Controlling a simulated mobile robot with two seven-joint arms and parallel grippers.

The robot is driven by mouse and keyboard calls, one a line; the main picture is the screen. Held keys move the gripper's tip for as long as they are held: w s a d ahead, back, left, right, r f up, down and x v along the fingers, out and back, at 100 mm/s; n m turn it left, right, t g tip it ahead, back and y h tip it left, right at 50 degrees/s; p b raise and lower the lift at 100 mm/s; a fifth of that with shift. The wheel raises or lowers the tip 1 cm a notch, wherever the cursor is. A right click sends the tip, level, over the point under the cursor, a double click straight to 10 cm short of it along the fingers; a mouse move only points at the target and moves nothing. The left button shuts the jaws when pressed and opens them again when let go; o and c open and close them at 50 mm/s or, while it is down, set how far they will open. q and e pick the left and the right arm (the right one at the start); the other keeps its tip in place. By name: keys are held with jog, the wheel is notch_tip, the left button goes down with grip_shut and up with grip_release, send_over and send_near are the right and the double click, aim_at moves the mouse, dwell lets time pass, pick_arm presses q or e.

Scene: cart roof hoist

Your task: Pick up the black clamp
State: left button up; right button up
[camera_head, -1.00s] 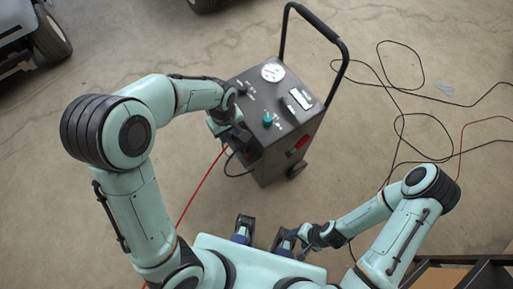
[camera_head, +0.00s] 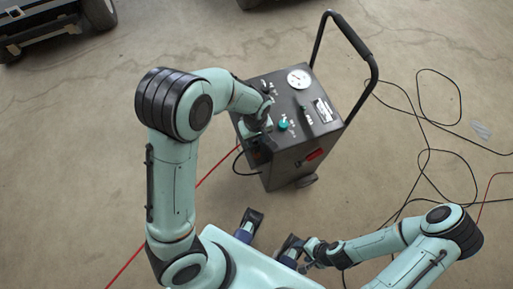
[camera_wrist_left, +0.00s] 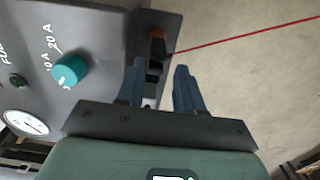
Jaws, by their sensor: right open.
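The grey charger cart (camera_head: 300,160) stands ahead of me. A dark holder (camera_wrist_left: 172,22) sticks out from its side. In the left wrist view a black part, seemingly the black clamp (camera_wrist_left: 152,74), shows between my left fingers, with a small orange-red piece (camera_wrist_left: 157,36) just beyond it. My left gripper (camera_wrist_left: 160,68) is open, one finger on each side of the black part; contact cannot be told. In the head view my left gripper (camera_head: 258,143) is at the cart's left side and hides the clamp. My right gripper (camera_head: 306,262) is low near my base, empty and away from the cart.
The cart top carries a gauge (camera_head: 299,79) and a teal knob (camera_head: 283,124). Its tall black handle (camera_head: 372,75) rises at the right. A red cable (camera_head: 215,174) runs along the floor at left. Black cable loops (camera_head: 425,125) lie at right. A vehicle (camera_head: 50,25) stands upper left.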

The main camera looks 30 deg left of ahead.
aim_at(256, 142)
pick_arm(q)
jog(key=shift+w+f+b, duration=0.15)
jog(key=shift+f+b, duration=0.05)
jog(key=shift+f, duration=1.2)
jog(key=shift+w+f+b, duration=0.1)
jog(key=shift+f+b, duration=0.05)
jog(key=shift+f, duration=1.2)
grip_shut()
notch_tip(256, 142, up, 10)
jog(key=shift+r+p, duration=0.1)
jog(key=shift+p, duration=0.7)
